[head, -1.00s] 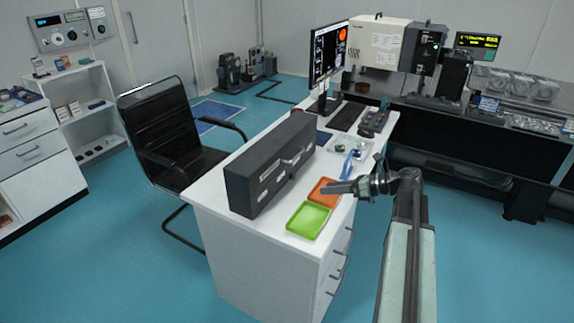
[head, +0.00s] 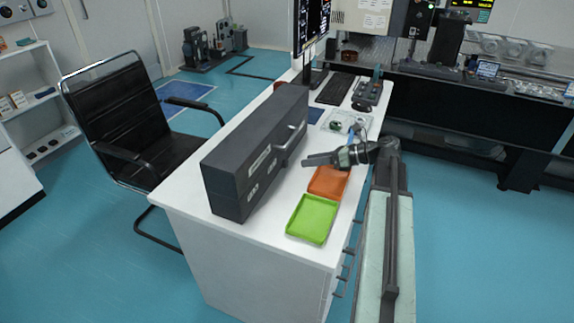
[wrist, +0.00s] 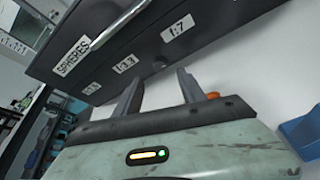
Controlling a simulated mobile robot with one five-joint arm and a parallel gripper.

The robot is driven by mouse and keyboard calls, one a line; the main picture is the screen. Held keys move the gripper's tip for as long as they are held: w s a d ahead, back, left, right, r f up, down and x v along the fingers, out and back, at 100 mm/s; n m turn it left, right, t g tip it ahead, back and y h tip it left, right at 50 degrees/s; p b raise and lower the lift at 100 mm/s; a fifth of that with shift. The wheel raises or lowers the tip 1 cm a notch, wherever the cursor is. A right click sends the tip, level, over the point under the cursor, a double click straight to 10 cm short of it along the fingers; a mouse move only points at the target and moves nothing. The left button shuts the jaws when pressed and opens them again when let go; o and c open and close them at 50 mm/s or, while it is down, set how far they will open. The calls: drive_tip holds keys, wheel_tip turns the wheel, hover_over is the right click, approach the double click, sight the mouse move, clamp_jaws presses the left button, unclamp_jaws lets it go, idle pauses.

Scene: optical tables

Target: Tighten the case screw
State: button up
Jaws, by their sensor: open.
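The dark grey case (head: 255,160) stands on the white desk, with a bar handle and pale labels on its long side. My gripper (head: 318,160) is beside the case's labelled side, above the orange tray. In the wrist view my gripper (wrist: 160,80) has its two fingers apart, pointing at the case, with nothing between them.
An orange tray (head: 328,182) and a green tray (head: 312,219) lie beside the case. A keyboard (head: 335,88) and a monitor (head: 312,30) stand farther back. A black chair (head: 118,115) is left of the desk (head: 225,235). Blue floor is clear at right.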

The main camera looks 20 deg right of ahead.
sight(287, 164)
drive_tip(key=b+x, duration=0.2)
drive_tip(key=x, duration=0.5)
drive_tip(key=shift+w+a+f+b, duration=0.15)
drive_tip(key=shift+a+b, duration=0.2)
clamp_jaws()
drive_tip(key=shift+a, duration=0.15)
